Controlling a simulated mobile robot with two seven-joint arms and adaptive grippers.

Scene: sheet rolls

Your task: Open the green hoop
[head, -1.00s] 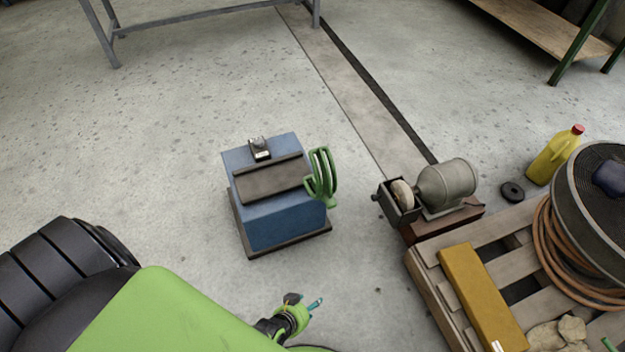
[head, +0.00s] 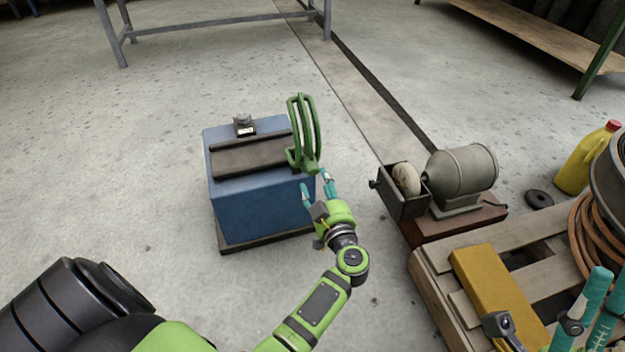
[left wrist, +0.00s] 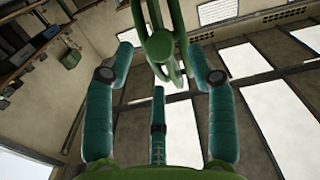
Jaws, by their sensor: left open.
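The green hoop (head: 304,136) stands upright at the right edge of the blue box (head: 262,209). It is made of several curved green bars joined at a base. My left gripper (head: 317,186) is open just below and in front of the hoop's lower end. In the left wrist view the hoop (left wrist: 161,47) lies ahead between the spread teal fingers (left wrist: 163,80), which are not closed on it. Whether a finger touches it I cannot tell. Part of my right gripper (head: 594,312) shows at the lower right; its opening is unclear.
A dark plate (head: 253,156) and a small fitting (head: 244,125) top the box. To the right are a grinder motor (head: 461,176), a wooden pallet (head: 433,299), a yellow bar (head: 493,296) and a yellow jug (head: 587,161). The floor left of the box is clear.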

